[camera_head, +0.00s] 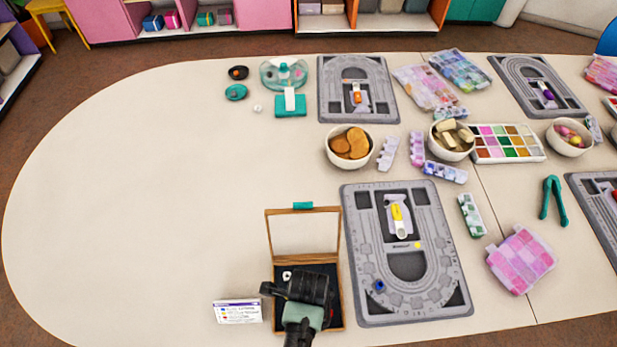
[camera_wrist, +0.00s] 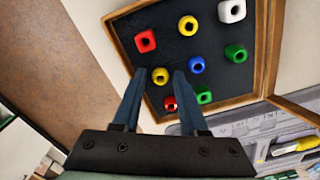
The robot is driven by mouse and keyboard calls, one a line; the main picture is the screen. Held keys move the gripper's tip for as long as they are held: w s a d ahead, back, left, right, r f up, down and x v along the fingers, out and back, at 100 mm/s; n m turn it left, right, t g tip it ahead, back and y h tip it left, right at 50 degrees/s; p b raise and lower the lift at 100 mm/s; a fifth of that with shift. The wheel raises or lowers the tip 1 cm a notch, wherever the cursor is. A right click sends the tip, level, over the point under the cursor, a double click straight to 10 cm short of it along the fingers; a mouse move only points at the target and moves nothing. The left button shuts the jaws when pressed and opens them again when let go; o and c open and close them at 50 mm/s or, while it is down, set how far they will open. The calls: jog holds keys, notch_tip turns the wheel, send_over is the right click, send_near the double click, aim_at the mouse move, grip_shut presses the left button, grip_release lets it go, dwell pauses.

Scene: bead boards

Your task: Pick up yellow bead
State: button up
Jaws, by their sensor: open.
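An open wooden box (camera_head: 338,310) with a dark lining holds several beads. In the wrist view, one yellow bead (camera_wrist: 160,76) shows between the tips of my gripper (camera_wrist: 160,73), whose fingers are apart; I cannot tell whether the tips reach down to it. Another yellow bead (camera_wrist: 187,25) lies farther up in the box. In the head view, my gripper (camera_head: 305,290) is over the box and hides most of its beads. A small yellow bead (camera_head: 418,245) also sits on the near grey bead board (camera_head: 360,310).
The box's raised lid (camera_head: 270,232) stands behind my gripper. A label card (camera_head: 237,311) lies left of the box. The table's left side is clear.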

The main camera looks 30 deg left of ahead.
jog(key=shift+c, duration=0.3)
grip_shut()
